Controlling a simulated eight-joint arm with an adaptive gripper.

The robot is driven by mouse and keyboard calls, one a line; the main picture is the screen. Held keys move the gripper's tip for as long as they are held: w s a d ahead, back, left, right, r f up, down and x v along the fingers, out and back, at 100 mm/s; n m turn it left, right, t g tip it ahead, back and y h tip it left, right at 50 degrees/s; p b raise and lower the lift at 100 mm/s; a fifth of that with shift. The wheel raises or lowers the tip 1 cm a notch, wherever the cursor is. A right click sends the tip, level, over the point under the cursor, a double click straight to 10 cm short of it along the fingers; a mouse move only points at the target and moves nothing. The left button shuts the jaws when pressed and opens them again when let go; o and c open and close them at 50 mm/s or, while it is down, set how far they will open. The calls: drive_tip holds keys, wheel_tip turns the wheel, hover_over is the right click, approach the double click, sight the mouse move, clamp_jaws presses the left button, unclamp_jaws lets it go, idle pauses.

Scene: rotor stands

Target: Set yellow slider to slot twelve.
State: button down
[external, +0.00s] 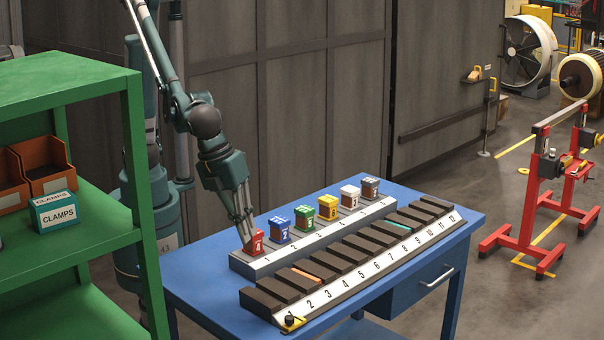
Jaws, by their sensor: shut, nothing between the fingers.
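The yellow slider (292,323), with a dark knob, sits at the near left end of the white number strip (372,264), just in front of number 1. The strip runs from 1 to 12 along the front of a row of dark slot blocks (347,253); number 12 is at the far right end. My gripper (246,238) is shut and empty. It points down at the red block (254,243) on the rear rack, far behind and left of the slider. I cannot tell whether its fingertips touch the red block.
The rear rack (262,267) holds several coloured numbered blocks, including a blue one (279,229) and a yellow one (328,207). An orange strip and a teal strip show among the slot blocks. The blue table (205,270) is bare at left. A green shelf (140,200) stands left.

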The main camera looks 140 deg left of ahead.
drive_tip(key=w+d+f+m+g+y+p, duration=0.1)
drive_tip(key=w+d+f+m+y+p, duration=0.1)
drive_tip(key=w+d+f+m+p, duration=0.3)
drive_tip(key=shift+w+d+f+m, duration=0.7)
drive_tip(key=shift+w+d+f, duration=1.7)
drive_tip(key=shift+w+d, duration=0.95)
drive_tip(key=shift+s+f, duration=0.15)
drive_tip(key=x, duration=0.9)
drive_tip(key=shift+s+f, duration=0.15)
drive_tip(key=shift+f, duration=0.05)
drive_tip(key=shift+w+a+f+p, duration=0.1)
drive_tip(key=shift+a+p, duration=0.05)
drive_tip(key=shift+a, duration=0.35)
drive_tip(key=shift+w+a+f+p, duration=0.1)
drive_tip(key=shift+w+a+p, duration=0.05)
drive_tip(key=shift+a, duration=0.35)
drive_tip(key=shift+w+a, duration=0.25)
drive_tip(key=shift+a, duration=0.75)
drive_tip(key=shift+a, duration=0.2)
